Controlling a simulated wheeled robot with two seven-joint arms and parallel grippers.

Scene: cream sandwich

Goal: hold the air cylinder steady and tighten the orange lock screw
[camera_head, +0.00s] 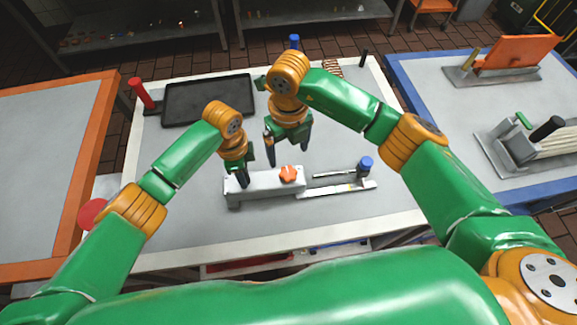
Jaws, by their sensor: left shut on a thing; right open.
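The air cylinder (262,185) is a grey block with a rail, lying on the light grey table in the middle of the head view. The orange lock screw (288,174) is a star-shaped knob on top of its block, right of centre. My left gripper (245,176) is shut on the left part of the air cylinder, left of the screw. My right gripper (287,148) is open and empty, above and behind the orange lock screw, pointing down. Whether the screw is tight cannot be seen.
A blue knob (365,163) stands at the rail's right end. A black tray (208,100) lies at the table's back left, beside a red-handled tool (141,94). A blue-edged table (470,110) with other devices stands at the right. The table (190,215) is clear at front left.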

